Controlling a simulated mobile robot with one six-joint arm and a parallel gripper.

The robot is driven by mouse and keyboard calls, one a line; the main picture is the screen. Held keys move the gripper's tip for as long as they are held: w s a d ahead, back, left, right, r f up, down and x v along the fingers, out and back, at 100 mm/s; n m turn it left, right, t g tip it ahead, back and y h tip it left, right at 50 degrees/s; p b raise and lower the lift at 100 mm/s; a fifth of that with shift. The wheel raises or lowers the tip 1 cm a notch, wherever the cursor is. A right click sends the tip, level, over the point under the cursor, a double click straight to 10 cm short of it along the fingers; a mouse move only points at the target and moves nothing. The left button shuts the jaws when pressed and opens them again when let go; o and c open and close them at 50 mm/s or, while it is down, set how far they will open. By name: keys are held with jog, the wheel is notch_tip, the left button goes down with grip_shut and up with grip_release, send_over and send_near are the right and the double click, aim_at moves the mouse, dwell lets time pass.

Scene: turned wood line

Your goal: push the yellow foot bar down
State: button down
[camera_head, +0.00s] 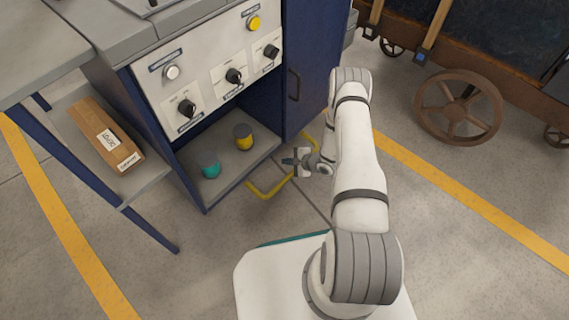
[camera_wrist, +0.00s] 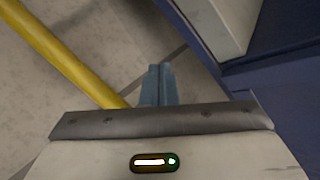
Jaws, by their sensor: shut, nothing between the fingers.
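The yellow foot bar (camera_head: 268,194) is a thin bent bar low at the foot of the blue cabinet. Its middle is partly hidden behind my gripper in the head view. My gripper (camera_head: 287,161) is shut and empty, close to the bar near the cabinet front. In the wrist view the bar (camera_wrist: 62,58) runs from the upper left down to behind the gripper body. The shut blue-grey fingertips (camera_wrist: 158,70) lie to the right of the bar there. I cannot tell whether they touch it.
The cabinet's panel (camera_head: 205,80) carries several knobs and buttons. Its open shelf (camera_head: 222,172) holds a teal piece (camera_head: 210,165) and a yellow-and-dark piece (camera_head: 243,137). A side table (camera_head: 30,40) stands left, with a wooden box (camera_head: 105,135) below. A wheeled cart (camera_head: 460,105) stands right.

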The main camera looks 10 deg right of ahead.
jog(key=shift+w+a+f+b, duration=0.1)
jog(key=shift+w+f+b, duration=0.05)
jog(key=shift+f+b, duration=1.15)
dwell(1.0)
dwell(0.5)
jog(key=shift+s+d+r+p, duration=0.1)
jog(key=shift+s+r+p, duration=0.05)
jog(key=shift+r+p, duration=0.75)
jog(key=shift+s+d+r+p, duration=0.1)
jog(key=shift+r+p, duration=0.5)
jog(key=shift+r, duration=0.6)
jog(key=shift+r, duration=0.1)
jog(key=r+p, duration=0.2)
jog(key=r, duration=0.1)
jog(key=r+p, duration=0.1)
jog(key=shift+s+d+r+p, duration=0.2)
jog(key=shift+s+r+p, duration=0.1)
jog(key=shift+r, duration=0.1)
